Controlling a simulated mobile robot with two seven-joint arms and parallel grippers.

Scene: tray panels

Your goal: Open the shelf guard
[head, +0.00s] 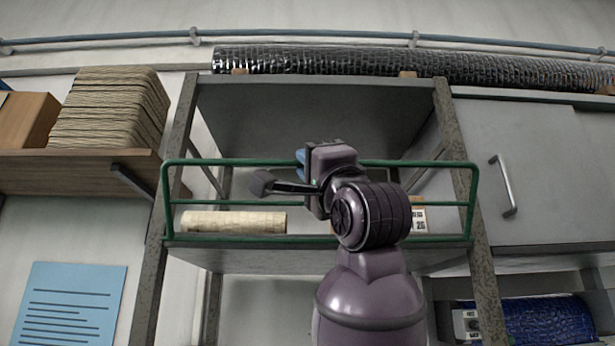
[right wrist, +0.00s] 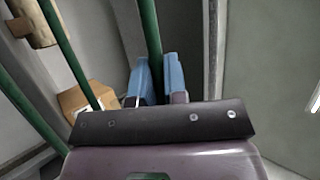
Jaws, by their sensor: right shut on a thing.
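The shelf guard (head: 230,162) is a green tubular frame across the front of the grey shelf (head: 270,256). It stands upright between the posts, with top, middle and bottom rails. My right gripper (head: 303,163) is at the top rail near its middle, its blue fingers partly hidden by the wrist. In the right wrist view the blue fingers of the gripper (right wrist: 158,78) are shut on a green bar of the guard (right wrist: 150,35). My left gripper is not in view.
A pale roll (head: 235,222) and a labelled box (head: 418,220) lie on the shelf behind the guard. A cabinet door with a handle (head: 503,185) is to the right. A wooden wall shelf (head: 80,172) with stacked sheets is to the left.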

